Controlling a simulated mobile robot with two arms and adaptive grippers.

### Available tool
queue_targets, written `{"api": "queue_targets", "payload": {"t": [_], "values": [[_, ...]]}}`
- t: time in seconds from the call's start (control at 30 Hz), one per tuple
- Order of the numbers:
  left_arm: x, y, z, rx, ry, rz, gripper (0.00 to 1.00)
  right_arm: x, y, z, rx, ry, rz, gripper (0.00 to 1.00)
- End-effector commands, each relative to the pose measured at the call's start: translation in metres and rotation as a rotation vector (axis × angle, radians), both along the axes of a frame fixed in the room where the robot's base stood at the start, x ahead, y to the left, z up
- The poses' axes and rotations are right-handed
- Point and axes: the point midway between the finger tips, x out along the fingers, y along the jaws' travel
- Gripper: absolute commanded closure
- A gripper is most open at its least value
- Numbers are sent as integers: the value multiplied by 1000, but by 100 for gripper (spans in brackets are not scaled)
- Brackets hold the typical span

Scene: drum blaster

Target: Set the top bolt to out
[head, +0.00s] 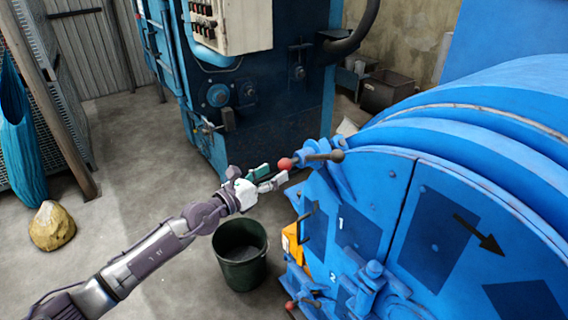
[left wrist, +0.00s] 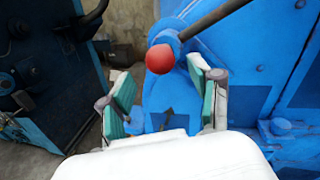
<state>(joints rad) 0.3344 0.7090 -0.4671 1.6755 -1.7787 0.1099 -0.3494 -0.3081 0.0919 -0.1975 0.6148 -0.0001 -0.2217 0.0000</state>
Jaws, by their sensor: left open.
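The top bolt (head: 318,157) is a rod with a red ball at its left end and a dark knob at its right, high on the blue drum machine's door edge. Its red ball (left wrist: 160,59) shows in the left wrist view, with the dark rod running up and right from it. My left gripper (head: 272,177) is open just left of and below the red ball. In the left wrist view its two green-padded fingers (left wrist: 162,82) stand on either side of the ball's line, and the ball looks just beyond the tips. Contact cannot be told. My right gripper is not in view.
A lower red-knobbed handle (head: 290,305) sits on the drum machine (head: 440,190), whose doors are marked 1 and 2. A dark bucket (head: 240,262) stands on the floor below my left gripper. A blue control cabinet (head: 250,100) is behind. The floor at left is mostly clear.

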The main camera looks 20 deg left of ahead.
Motion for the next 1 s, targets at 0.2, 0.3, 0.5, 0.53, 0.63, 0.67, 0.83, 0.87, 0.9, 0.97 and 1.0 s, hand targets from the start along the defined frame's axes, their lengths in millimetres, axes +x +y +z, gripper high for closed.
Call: {"api": "queue_targets", "payload": {"t": [0.2, 0.3, 0.5, 0.53, 0.63, 0.67, 0.83, 0.87, 0.9, 0.97, 1.0], "values": [[32, -16, -1, -2, -1, 1, 37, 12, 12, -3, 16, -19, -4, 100], [39, -20, -1, -1, 0, 1, 37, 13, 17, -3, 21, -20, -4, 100], [44, -22, -1, -1, 1, 1, 37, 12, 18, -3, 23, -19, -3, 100], [44, -22, -1, -1, 1, 1, 37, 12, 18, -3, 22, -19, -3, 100], [43, -22, -1, -1, 1, 1, 37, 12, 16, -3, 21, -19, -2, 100], [43, -22, -1, -1, 1, 1, 37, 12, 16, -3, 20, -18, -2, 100], [43, -22, -1, -2, 1, 1, 64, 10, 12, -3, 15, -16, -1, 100], [43, -22, -1, -2, 1, 1, 69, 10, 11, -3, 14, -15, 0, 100], [43, -22, -1, -2, 1, 1, 75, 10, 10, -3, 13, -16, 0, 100], [43, -22, -1, -2, 1, 1, 85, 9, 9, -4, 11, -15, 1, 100], [43, -22, -1, -2, 0, 1, 92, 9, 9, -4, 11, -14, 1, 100]]}}
